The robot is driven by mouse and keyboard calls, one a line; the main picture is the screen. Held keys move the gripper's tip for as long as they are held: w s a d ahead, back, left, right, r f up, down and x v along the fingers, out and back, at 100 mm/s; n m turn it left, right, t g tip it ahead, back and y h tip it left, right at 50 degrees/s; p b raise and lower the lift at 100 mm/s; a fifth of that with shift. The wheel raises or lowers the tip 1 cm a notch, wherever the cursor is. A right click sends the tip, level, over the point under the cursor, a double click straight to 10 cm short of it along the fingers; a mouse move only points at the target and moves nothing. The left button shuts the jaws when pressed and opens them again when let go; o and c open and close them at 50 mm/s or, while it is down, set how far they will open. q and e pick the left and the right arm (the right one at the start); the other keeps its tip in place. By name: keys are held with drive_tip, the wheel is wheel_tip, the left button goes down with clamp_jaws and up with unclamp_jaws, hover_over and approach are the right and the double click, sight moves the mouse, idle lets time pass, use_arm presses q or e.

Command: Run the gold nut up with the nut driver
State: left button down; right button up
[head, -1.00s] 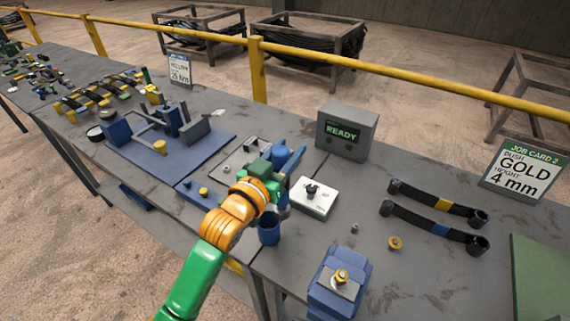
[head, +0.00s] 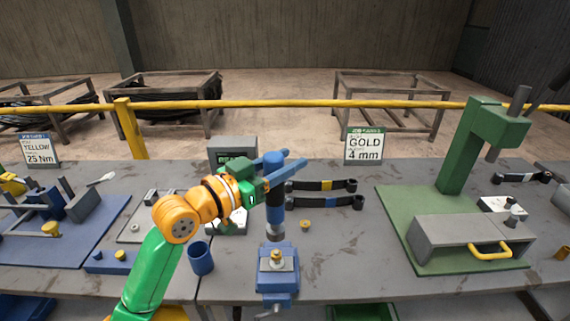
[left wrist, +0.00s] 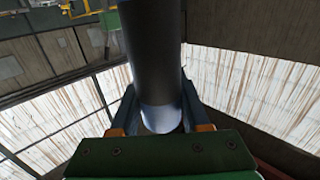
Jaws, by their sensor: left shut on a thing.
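My left gripper (head: 262,186) is shut on the nut driver (head: 275,215), a blue upright tool with a dark lower end. In the left wrist view the driver (left wrist: 152,60) is a dark cylinder between the two fingers. The gold nut (head: 276,255) sits on a small plate on top of the blue fixture block (head: 279,280). The driver's lower end shows just above the nut in the head view, with a small gap; whether they line up in depth I cannot tell. My right gripper is not in view.
A blue cup (head: 201,258) stands left of the fixture. Two dark straps (head: 320,202) and a loose gold piece (head: 305,225) lie behind right. A job card (head: 363,146) reads GOLD 4 mm. A green press (head: 457,150) stands right. A grey box (head: 232,150) is behind my gripper.

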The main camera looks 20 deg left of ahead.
use_arm(q)
drive_tip(key=f+b, duration=0.4)
drive_tip(key=f, duration=0.1)
drive_tip(key=shift+s+f, duration=0.15)
drive_tip(key=shift+s, duration=0.05)
drive_tip(key=shift+s+d, duration=0.1)
drive_tip(key=shift+p, duration=0.55)
idle(1.3)
drive_tip(key=c, duration=1)
unclamp_jaws()
clamp_jaws()
